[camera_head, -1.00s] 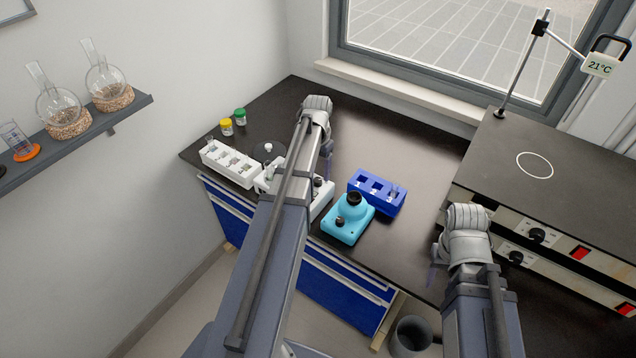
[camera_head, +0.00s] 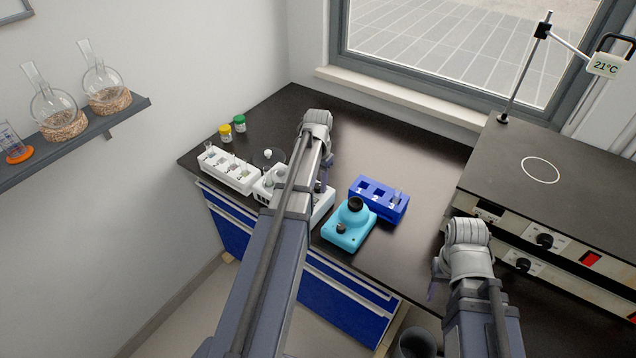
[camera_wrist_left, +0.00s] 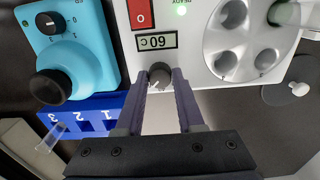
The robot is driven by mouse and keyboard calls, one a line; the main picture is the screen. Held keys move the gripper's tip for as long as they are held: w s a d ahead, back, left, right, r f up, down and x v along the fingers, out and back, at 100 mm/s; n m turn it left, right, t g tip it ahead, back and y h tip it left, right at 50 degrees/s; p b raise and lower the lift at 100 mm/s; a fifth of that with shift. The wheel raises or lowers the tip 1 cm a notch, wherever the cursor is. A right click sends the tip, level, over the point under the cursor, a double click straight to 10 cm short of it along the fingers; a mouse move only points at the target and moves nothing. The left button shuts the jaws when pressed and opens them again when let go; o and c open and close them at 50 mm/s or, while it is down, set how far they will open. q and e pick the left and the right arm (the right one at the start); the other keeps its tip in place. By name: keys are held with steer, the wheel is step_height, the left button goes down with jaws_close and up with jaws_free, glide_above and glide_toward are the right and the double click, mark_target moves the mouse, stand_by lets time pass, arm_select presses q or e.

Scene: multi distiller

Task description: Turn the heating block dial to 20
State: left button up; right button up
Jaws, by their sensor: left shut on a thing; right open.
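The white heating block (camera_head: 322,208) stands near the bench's front edge, largely hidden by my left arm in the head view. In the left wrist view the heating block (camera_wrist_left: 190,76) shows upside down, with a red switch (camera_wrist_left: 141,15), a round plate with several wells and a small display (camera_wrist_left: 157,41) that seems to read 60 C. Its dark dial (camera_wrist_left: 159,74) is between the fingertips of my left gripper (camera_wrist_left: 160,82), which is shut on it. In the head view my left gripper (camera_head: 325,172) is partly hidden by its wrist. My right gripper (camera_head: 436,278) is open, away from the block.
A turquoise device (camera_head: 348,228) and a blue rack (camera_head: 379,197) stand right of the block. A white rack (camera_head: 228,170) and yellow- and green-capped jars (camera_head: 226,133) are to its left. A hot plate (camera_head: 575,175) is at the right. The bench (camera_head: 385,140) behind is clear.

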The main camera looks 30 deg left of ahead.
arm_select(q)
jaws_close()
steer(key=shift+n, duration=0.4)
steer(key=n, duration=0.2)
steer(key=shift+n, duration=0.4)
steer(key=n, duration=0.4)
steer(key=shift+n, duration=0.3)
steer(key=n, duration=0.5)
steer(key=shift+n, duration=2.4)
